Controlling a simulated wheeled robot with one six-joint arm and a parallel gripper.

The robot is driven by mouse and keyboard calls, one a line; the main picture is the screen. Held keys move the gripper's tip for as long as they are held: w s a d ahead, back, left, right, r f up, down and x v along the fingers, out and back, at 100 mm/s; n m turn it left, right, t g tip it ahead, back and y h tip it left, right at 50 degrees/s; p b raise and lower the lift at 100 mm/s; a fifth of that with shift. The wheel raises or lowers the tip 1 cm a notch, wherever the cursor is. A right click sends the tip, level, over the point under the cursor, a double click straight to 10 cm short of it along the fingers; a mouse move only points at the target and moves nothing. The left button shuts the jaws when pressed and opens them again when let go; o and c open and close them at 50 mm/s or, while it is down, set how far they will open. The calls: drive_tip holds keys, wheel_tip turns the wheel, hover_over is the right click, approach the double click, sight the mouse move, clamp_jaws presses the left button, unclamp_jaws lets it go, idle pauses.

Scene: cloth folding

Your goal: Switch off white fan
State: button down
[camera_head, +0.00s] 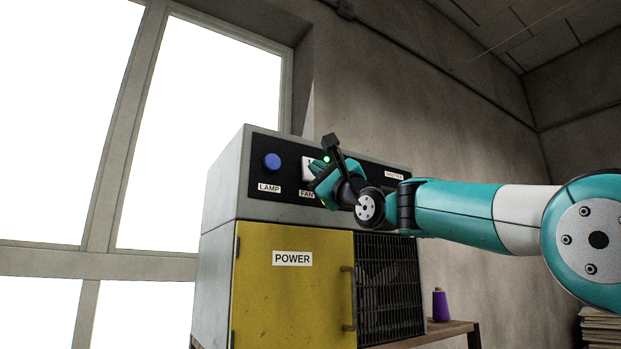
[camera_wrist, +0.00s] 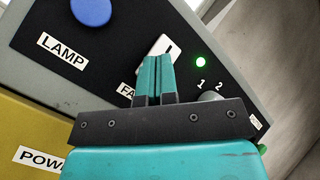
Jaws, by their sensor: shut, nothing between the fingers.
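The white fan switch (camera_head: 308,168) sits on the black panel above the FAN label, right of the blue LAMP button. In the wrist view the white switch (camera_wrist: 161,46) shows just beyond my fingertips, partly hidden by them. My gripper (camera_head: 318,187) is shut and empty in front of the panel, pointing at the switch. In the wrist view its two teal fingers (camera_wrist: 154,62) are together at the lower part of the switch; I cannot tell whether they touch it. A green light (camera_wrist: 200,62) glows right of the switch.
The blue LAMP button (camera_head: 272,161) is to the left. A grey knob (camera_wrist: 211,96) marked 1 and 2 is right of my fingers. Below are a yellow POWER door (camera_head: 290,300) and a dark grille (camera_head: 390,290). A purple spool (camera_head: 440,305) stands on a shelf.

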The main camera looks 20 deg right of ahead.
drive_tip(key=shift+w, duration=0.1)
idle(0.6)
drive_tip(key=shift+w+a, duration=0.1)
drive_tip(key=shift+w, duration=0.2)
drive_tip(key=shift+w+a+f, duration=0.1)
drive_tip(key=shift+w+a, duration=0.05)
drive_tip(key=shift+w, duration=0.25)
idle(0.5)
drive_tip(key=shift+s, duration=0.1)
drive_tip(key=shift+s+d+b, duration=0.25)
drive_tip(key=shift+s+b, duration=0.15)
drive_tip(key=shift+s, duration=0.35)
drive_tip(key=s+b, duration=0.1)
drive_tip(key=s+d, duration=0.1)
drive_tip(key=s, duration=0.1)
drive_tip(key=s+r+b, duration=0.1)
drive_tip(key=shift+s+d+b, duration=0.15)
drive_tip(key=shift+s+b, duration=0.15)
drive_tip(key=shift+s, duration=0.1)
